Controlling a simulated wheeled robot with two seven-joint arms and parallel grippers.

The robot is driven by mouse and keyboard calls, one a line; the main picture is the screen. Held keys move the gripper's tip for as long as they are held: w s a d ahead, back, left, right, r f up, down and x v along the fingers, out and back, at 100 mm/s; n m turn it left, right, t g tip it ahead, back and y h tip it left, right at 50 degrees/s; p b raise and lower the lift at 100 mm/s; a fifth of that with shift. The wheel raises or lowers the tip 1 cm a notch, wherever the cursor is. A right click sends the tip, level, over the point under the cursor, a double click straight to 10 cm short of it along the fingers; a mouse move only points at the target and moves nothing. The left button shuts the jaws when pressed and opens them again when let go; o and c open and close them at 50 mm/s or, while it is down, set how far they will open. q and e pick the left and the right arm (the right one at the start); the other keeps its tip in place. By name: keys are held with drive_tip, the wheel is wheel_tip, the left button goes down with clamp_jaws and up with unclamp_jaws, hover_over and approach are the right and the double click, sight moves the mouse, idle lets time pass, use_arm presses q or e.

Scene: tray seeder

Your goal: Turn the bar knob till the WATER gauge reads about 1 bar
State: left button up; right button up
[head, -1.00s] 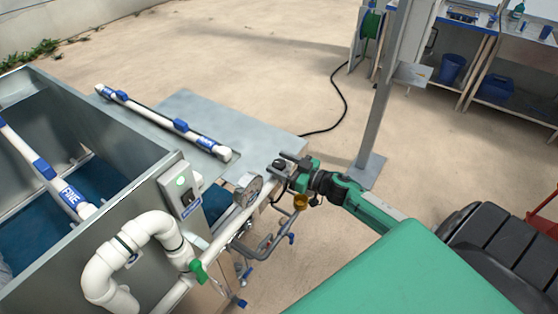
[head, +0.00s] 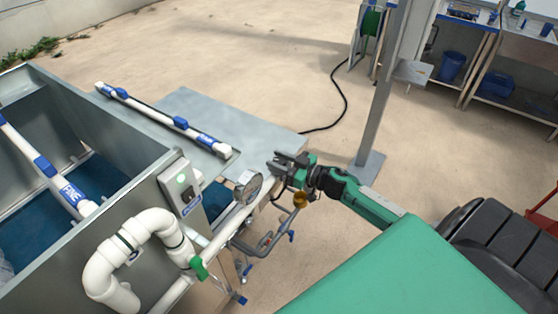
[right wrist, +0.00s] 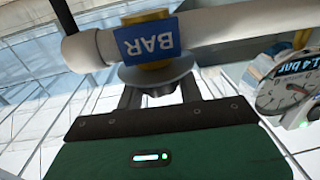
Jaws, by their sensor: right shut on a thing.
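My right gripper (head: 289,158) is at the end of the white pipe beside the machine. In the right wrist view, my right gripper (right wrist: 160,92) is shut on the grey bar knob (right wrist: 153,76), below the blue BAR label (right wrist: 149,37). The fingers hide part of the knob. The round gauge (head: 248,187) stands just left of the gripper in the head view. It also shows in the right wrist view (right wrist: 285,92), with a blue tag that seems to read 1.4 bar. Its needle is too small to read surely. My left gripper is in neither view.
A control box (head: 182,190) with a lit green button and a thick white bent pipe (head: 130,240) stand left of the gauge. A green-handled valve (head: 199,267) is on the lower pipe. A grey post (head: 378,100) rises behind my right arm. Open floor lies beyond.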

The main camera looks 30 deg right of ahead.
drive_tip(key=shift+d+f+n+g+y+b, duration=0.1)
drive_tip(key=shift+n+g+y+b, duration=0.25)
drive_tip(key=shift+n+g+y, duration=0.65)
drive_tip(key=shift+n+g+y+b, duration=0.4)
drive_tip(key=shift+n+y+b, duration=0.2)
drive_tip(key=shift+y, duration=0.4)
drive_tip(key=shift+n+g+y+b, duration=0.9)
drive_tip(key=shift+g+y, duration=0.1)
drive_tip(key=shift+g, duration=0.1)
drive_tip(key=shift+n+g+y+b, duration=0.5)
drive_tip(key=shift+n+g+b, duration=0.1)
drive_tip(key=shift+g, duration=0.1)
drive_tip(key=o, duration=1)
